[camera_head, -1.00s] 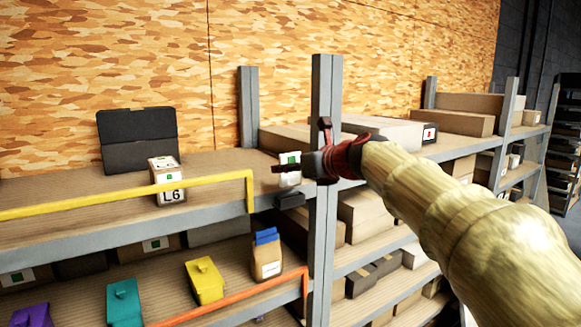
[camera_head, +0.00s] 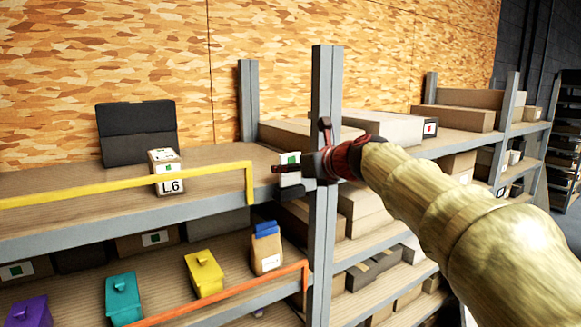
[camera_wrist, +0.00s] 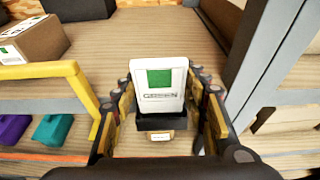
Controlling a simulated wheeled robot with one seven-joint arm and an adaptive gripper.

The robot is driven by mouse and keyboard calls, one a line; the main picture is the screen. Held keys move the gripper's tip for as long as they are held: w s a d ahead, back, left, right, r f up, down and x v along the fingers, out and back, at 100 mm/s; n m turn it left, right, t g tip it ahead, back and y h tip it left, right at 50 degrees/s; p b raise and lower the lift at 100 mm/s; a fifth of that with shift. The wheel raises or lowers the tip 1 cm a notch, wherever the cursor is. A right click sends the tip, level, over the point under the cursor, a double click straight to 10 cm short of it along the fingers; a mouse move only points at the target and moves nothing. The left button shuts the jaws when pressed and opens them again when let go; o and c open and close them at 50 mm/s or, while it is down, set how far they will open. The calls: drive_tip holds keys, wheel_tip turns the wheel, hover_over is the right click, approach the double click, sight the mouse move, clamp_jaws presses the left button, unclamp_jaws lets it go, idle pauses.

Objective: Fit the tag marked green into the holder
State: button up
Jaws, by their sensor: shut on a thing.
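The tag (camera_wrist: 160,82) is a white card with a green square and dark lettering below it. It stands upright between the fingers of my gripper (camera_wrist: 160,104), which is shut on it. In the head view the tag (camera_head: 290,170) shows at my gripper's tip (camera_head: 298,170), beside the grey shelf post.
A grey post (camera_head: 325,120) stands just right of my gripper. A yellow rail (camera_head: 110,190) runs along the shelf edge to the left. A carton marked L6 (camera_head: 167,172) is behind it. Coloured bins, including a yellow one (camera_head: 204,275), sit on the lower shelf.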

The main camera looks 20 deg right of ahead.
sight(291, 180)
drive_tip(key=shift+f+b, duration=1.05)
drive_tip(key=shift+f, duration=0.45)
drive_tip(key=o, duration=0.8)
drive_tip(key=shift+a+f, duration=0.1)
drive_tip(key=shift+o, duration=1.4)
drive_tip(key=shift+w+f, duration=0.1)
drive_tip(key=v, duration=1.2)
drive_tip(key=shift+a+r, duration=0.2)
